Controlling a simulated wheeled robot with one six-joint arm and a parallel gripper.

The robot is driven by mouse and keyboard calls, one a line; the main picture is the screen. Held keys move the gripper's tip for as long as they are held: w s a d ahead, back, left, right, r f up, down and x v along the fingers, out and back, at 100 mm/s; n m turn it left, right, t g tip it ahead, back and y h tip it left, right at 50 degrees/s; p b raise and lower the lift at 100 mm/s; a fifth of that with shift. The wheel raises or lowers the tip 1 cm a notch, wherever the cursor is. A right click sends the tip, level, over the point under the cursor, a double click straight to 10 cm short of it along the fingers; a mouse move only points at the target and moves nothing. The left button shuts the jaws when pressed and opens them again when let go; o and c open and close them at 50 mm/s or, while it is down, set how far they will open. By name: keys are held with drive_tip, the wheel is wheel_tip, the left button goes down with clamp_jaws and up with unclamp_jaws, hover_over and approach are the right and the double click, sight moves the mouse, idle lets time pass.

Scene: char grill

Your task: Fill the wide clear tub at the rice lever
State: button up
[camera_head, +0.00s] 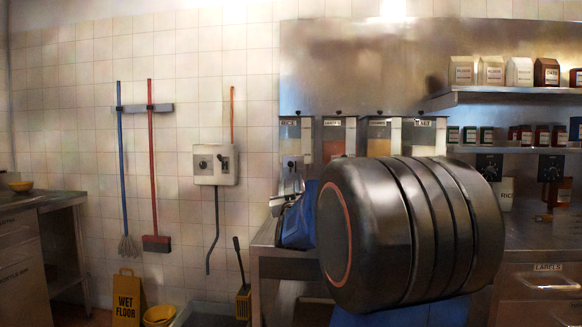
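A row of dispensers hangs on the steel back panel. The leftmost one, the rice dispenser (290,139), carries a label that seems to read RICE and has pale contents. Its lever and outlet are not clear to me. Large dark, ringed links of my own arm fill the middle right and hide the area below the dispensers. A small grey metallic part (287,188) shows beside blue parts, below the rice dispenser. I cannot tell whether it belongs to my gripper, and no fingers are clear. I cannot make out the wide clear tub.
Other dispensers (334,138) stand right of the rice one. A steel shelf (500,94) with cartons is at upper right, with jars below. A steel counter (545,235) with drawers is at right. A yellow wet floor sign (126,298) and a yellow bucket (158,316) stand at lower left.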

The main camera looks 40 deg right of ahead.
sight(291, 167)
drive_tip(key=x, duration=1.3)
drive_tip(key=shift+w+d+r, duration=0.1)
drive_tip(key=shift+w, duration=0.05)
clamp_jaws()
